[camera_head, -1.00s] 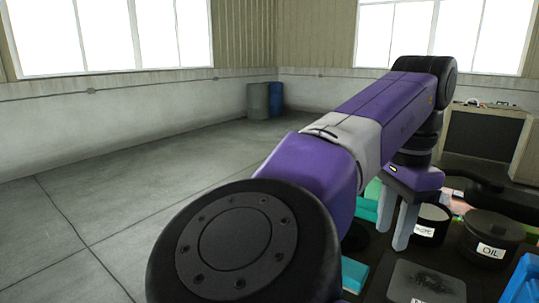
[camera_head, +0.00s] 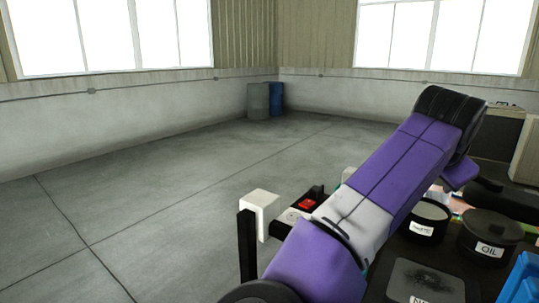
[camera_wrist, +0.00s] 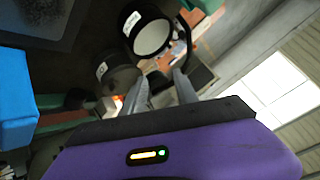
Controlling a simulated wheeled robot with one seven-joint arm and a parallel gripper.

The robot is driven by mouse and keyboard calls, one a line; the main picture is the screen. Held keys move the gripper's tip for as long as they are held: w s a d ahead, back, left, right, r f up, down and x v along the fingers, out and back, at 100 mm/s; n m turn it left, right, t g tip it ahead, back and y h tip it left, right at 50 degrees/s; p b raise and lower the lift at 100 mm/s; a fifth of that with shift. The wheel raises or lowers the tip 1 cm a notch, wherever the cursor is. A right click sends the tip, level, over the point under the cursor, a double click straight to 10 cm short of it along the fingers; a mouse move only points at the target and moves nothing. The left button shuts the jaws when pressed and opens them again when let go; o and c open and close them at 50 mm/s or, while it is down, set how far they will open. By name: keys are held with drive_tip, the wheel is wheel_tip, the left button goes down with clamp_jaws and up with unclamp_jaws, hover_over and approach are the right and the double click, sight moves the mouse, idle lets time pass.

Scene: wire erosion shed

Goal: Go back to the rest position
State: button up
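My purple and grey arm (camera_head: 385,190) is folded up and reaches to the right over a dark work surface in the head view. My gripper's fingers are hidden behind the arm there. In the wrist view my gripper (camera_wrist: 160,84) shows two grey fingers apart, with nothing seen held between them. A black pot with pale contents (camera_wrist: 152,37) and a dark lidded pot (camera_wrist: 122,73) lie beyond the fingertips in that view.
A black pot labelled OIL (camera_head: 490,228), an open labelled pot (camera_head: 430,212), a dark labelled plate (camera_head: 425,280) and a blue bin (camera_head: 525,280) crowd the right. A red button box (camera_head: 305,205) and a white-topped post (camera_head: 260,199) stand near the arm. The floor at left is clear.

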drive_tip(key=s+d+r+n+t+h, duration=0.1)
drive_tip(key=d+r+n+t+h, duration=0.1)
drive_tip(key=d+r+t+h, duration=0.3)
drive_tip(key=s+a+f+n+t+y, duration=1.05)
drive_tip(key=s+a+f+n, duration=0.6)
drive_tip(key=s, duration=0.25)
drive_tip(key=s+a+f+m+g, duration=0.1)
drive_tip(key=s+f, duration=0.4)
drive_tip(key=s, duration=0.5)
drive_tip(key=s+a+f+m+g+y, duration=0.1)
drive_tip(key=s+f+g, duration=0.3)
drive_tip(key=s, duration=0.6)
drive_tip(key=s+a+f+m+g, duration=0.1)
drive_tip(key=s+a+f+g, duration=0.1)
drive_tip(key=s+f, duration=0.5)
drive_tip(key=s+g, duration=0.1)
drive_tip(key=s, duration=0.2)
drive_tip(key=shift+a+f, duration=0.2)
drive_tip(key=shift+a, duration=0.05)
